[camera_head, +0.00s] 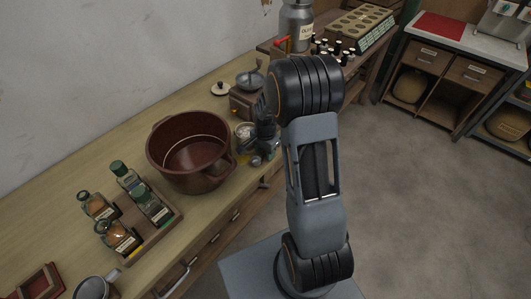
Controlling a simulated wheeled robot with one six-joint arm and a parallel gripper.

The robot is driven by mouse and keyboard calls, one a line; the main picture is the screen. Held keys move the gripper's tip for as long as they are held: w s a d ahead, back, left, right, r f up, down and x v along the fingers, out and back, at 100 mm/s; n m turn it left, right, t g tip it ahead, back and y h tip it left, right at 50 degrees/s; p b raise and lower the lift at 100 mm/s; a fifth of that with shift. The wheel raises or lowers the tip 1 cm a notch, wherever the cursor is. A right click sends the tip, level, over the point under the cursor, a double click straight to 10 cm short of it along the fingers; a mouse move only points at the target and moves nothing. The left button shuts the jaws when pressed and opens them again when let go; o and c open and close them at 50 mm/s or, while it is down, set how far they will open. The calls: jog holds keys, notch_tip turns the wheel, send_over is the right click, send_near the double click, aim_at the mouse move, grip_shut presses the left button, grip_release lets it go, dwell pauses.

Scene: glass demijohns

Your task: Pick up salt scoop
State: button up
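My gripper (258,150) is over the front edge of the long wooden counter, just right of a big brown pot. It is small and dark here and partly behind my own arm, so its fingers are not clear. Next to it is a small glass jar (244,131) with pale contents. I cannot make out a salt scoop for certain; it may be hidden by my gripper and arm. A grey metal cup-like vessel with a short handle (91,288) is cut off at the bottom left.
The brown pot (186,177) has high walls close to my gripper. A wooden rack (171,222) with several spice jars stands nearer. A coffee grinder (246,103) stands behind. Bare counter (60,208) lies along the wall; open floor (420,220) is at right.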

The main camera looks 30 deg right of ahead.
grip_shut()
dwell(0.4)
